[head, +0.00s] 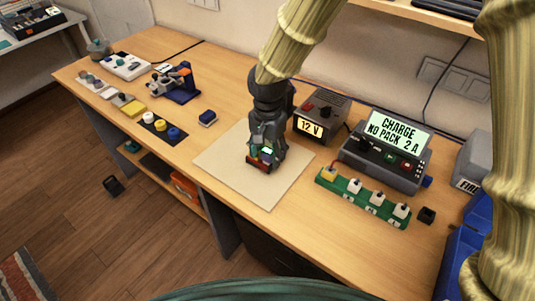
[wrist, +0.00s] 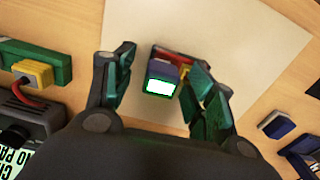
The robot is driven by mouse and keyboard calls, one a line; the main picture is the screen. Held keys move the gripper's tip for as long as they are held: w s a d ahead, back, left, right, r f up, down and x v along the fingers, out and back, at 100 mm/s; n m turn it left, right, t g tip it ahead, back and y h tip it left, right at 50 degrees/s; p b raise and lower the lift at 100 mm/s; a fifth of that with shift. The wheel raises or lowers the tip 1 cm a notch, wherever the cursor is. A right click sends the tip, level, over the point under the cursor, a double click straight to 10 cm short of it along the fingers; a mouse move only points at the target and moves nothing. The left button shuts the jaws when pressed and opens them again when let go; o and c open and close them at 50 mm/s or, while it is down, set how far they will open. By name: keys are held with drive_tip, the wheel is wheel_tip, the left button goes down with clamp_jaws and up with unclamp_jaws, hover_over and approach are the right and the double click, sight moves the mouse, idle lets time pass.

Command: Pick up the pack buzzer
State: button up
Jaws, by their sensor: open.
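The pack buzzer looks to be the small dark blue block with a lit, green-edged screen (wrist: 161,80), on the pale mat. It sits against a red piece with a bit of yellow (wrist: 172,54); whether they are joined I cannot tell. My gripper (wrist: 165,88) is open, with one green-tipped finger on each side of the block. A gap shows on the left side; the right finger is very close, and contact is unclear. In the head view my gripper (head: 265,154) points down over the mat and hides most of the block; the lit screen and red piece show between the fingers.
The mat (head: 219,167) is otherwise bare. A 12 V supply (head: 324,113), a charger reading "CHARGE NO PACK 2 A" (head: 386,150) and a green power strip (head: 362,195) stand to the right. A small dark blue box (head: 208,118) lies left of the mat.

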sight(267, 152)
drive_tip(key=shift+w+f, duration=0.1)
drive_tip(key=shift+w, duration=0.05)
drive_tip(key=c, duration=1)
drive_tip(key=shift+r+b, duration=0.35)
drive_tip(key=shift+r, duration=0.55)
drive_tip(key=shift+s+r+b, duration=0.35)
drive_tip(key=shift+r+b, duration=0.05)
drive_tip(key=shift+r, duration=0.5)
drive_tip(key=s+b, duration=0.1)
drive_tip(key=s, duration=0.4)
drive_tip(key=s+a+r+b, duration=0.1)
drive_tip(key=s, duration=0.4)
drive_tip(key=s+a, duration=0.1)
drive_tip(key=s, duration=0.4)
drive_tip(key=shift+s+a+r+b, duration=0.15)
drive_tip(key=shift+r+b, duration=0.1)
drive_tip(key=shift+b, duration=0.15)
